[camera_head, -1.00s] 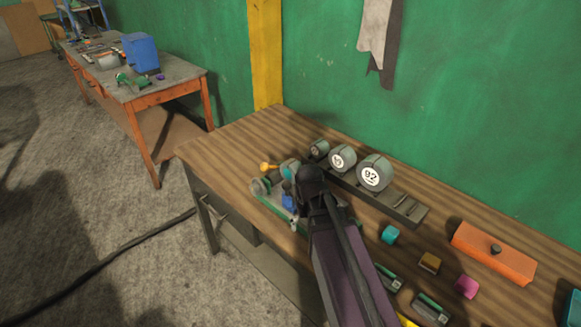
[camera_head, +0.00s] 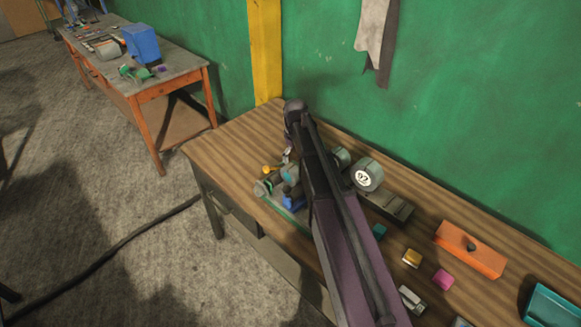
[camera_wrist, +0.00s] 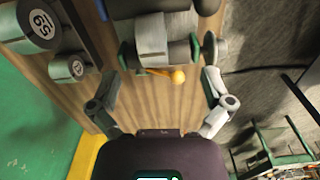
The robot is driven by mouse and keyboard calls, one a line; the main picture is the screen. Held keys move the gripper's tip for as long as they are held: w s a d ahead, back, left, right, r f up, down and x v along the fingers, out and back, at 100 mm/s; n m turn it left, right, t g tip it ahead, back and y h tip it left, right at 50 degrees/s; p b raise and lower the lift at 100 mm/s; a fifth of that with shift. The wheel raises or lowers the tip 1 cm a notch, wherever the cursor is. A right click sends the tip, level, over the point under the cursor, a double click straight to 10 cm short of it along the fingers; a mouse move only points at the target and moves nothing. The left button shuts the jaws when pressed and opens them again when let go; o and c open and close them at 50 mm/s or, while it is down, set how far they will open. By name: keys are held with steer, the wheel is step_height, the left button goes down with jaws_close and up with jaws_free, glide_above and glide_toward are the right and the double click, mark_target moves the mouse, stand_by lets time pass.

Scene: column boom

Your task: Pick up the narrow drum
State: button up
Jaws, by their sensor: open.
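Numbered grey drums stand in a row on a dark rack (camera_head: 390,207). The largest, a wide drum marked 92 (camera_head: 367,175), shows in the head view; my arm covers most of the others. In the wrist view, a drum marked 65 (camera_wrist: 40,25) and a smaller, narrower numbered drum (camera_wrist: 77,68) sit at the left, outside my fingers. The smaller one looks like the narrow drum. My gripper (camera_wrist: 163,80) is open and empty. Beyond its fingers is a grey roller (camera_wrist: 165,40) on a green-based fixture, with a yellow knob (camera_wrist: 177,76).
A blue block (camera_head: 292,203) is by the fixture.

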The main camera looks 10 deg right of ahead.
mark_target(291, 167)
steer(key=shift+n, duration=0.5)
steer(key=w+r+p, duration=0.2)
steer(key=w+r, duration=0.1)
steer(key=shift+w, duration=0.25)
steer(key=shift+f, duration=0.1)
step_height(291, 167, down, 8)
steer(key=b, duration=0.8)
steer(key=shift+f+b, duration=0.25)
steer(key=shift+b, duration=0.15)
steer(key=shift+f, duration=0.1)
steer(key=f+b, duration=0.3)
steer(key=shift+a+f, duration=0.15)
steer(key=shift+a, duration=0.15)
steer(key=shift+f+b, duration=0.85)
steer(key=shift+b, duration=0.25)
